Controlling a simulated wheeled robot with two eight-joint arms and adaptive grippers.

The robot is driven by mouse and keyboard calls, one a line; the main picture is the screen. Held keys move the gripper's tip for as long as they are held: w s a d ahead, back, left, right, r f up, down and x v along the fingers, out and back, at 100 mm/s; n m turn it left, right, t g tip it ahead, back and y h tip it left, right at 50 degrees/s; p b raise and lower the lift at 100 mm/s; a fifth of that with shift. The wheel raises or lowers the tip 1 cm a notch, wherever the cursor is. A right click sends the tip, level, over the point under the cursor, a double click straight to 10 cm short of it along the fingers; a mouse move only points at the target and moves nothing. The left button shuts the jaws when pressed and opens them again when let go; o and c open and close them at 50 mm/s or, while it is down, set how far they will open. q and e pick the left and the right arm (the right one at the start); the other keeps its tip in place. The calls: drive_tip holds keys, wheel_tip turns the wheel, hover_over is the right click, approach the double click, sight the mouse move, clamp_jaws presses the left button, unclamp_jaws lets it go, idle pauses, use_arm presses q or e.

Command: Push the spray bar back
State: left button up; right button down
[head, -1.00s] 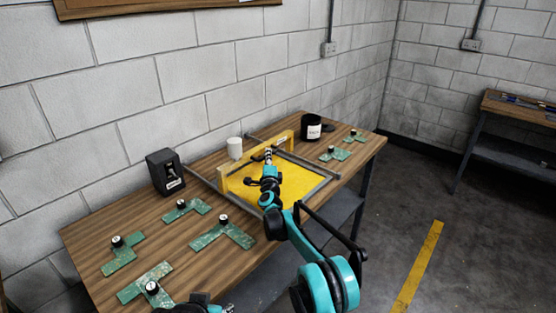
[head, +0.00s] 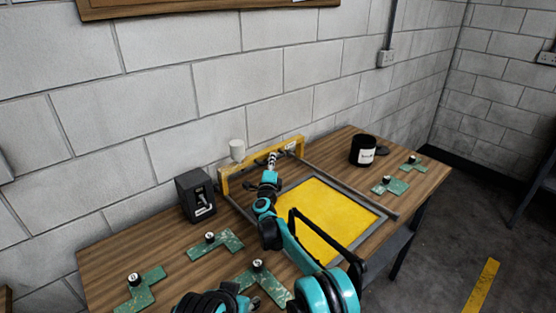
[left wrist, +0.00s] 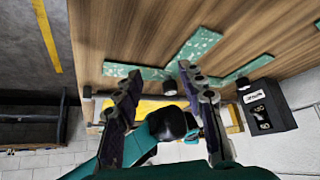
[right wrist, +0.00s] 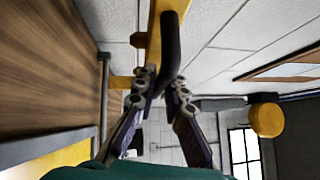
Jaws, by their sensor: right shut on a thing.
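The spray bar (head: 237,176) is a yellow bar standing across two grey rails at the wall side of the frame. A yellow panel (head: 335,215) lies open in front of it. My right gripper (head: 273,160) reaches the bar's front side. In the right wrist view its fingers (right wrist: 164,82) are shut on the bar's black handle (right wrist: 170,42), with the yellow bar (right wrist: 153,45) just behind. My left gripper (head: 252,299) is low at the front of the table. In the left wrist view its fingers (left wrist: 158,76) are spread apart and empty.
Several green L-shaped pieces with black knobs, such as one (head: 215,243), lie on the wooden table (head: 110,258).

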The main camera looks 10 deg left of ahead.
drive_tip(key=shift+a+r, duration=0.1)
drive_tip(key=c, duration=1.6)
unclamp_jaws()
drive_tip(key=shift+w, duration=0.1)
drive_tip(key=shift+a, duration=0.15)
drive_tip(key=s, duration=0.4)
drive_tip(key=s+d+f, duration=0.1)
drive_tip(key=s, duration=0.2)
drive_tip(key=s+d, duration=0.1)
drive_tip(key=s, duration=0.3)
drive_tip(key=shift+s+f, duration=0.35)
drive_tip(key=shift+f, duration=0.05)
